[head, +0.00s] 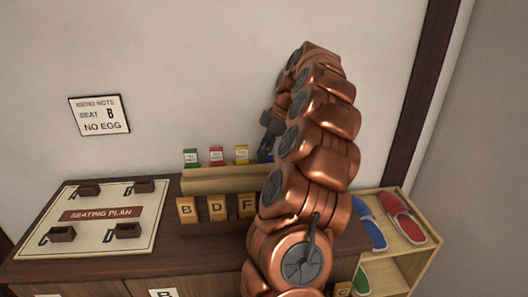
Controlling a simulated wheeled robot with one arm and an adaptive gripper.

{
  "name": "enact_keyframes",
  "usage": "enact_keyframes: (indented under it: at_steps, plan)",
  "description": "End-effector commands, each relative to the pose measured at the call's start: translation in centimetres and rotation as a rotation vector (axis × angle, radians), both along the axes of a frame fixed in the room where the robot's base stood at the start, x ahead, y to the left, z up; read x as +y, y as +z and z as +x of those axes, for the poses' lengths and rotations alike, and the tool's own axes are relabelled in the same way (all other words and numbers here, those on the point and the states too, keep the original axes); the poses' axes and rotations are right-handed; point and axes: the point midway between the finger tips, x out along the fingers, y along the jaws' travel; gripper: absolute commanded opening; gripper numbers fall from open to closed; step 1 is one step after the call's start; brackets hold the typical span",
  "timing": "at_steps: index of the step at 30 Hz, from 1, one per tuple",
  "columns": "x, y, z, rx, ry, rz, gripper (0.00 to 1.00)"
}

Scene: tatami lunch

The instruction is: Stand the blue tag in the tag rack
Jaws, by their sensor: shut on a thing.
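The tag rack (215,186) is a long light-wood ledge on the dark cabinet against the wall. A green tag (191,158), a red tag (216,157) and a yellow tag (241,155) stand upright in it, left to right. My gripper (267,142) shows as a dark piece at the left edge of my copper arm, to the right of the yellow tag. It is shut on the blue tag (264,152), of which a narrow strip shows. My arm hides the rack's right end, so I cannot tell whether the blue tag touches the rack.
Wooden blocks lettered B (186,210), D (217,208) and F (247,206) stand in front of the rack. A seating plan board (150,222) with small brown holders lies left. A shelf (427,248) with red and blue slippers stands right. A menu note (99,115) hangs on the wall.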

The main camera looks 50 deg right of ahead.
Motion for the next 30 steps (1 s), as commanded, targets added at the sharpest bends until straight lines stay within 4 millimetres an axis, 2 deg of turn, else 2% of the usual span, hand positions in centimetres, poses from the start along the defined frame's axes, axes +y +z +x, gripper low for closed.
enact_keyframes:
  at_steps: [11,12,19,26,30]
  plan:
    - [0.02,-0.12,0.0,0.001,0.0,0.001,0.0]
    - [0.03,-0.12,0.0,0.001,0.0,0.001,0.16]
    - [0.03,-0.12,0.0,0.001,0.0,0.001,0.4]
    - [0.02,-0.14,-0.01,0.001,0.0,0.001,0.42]
    - [0.02,-0.14,-0.01,0.001,0.0,0.001,0.56]
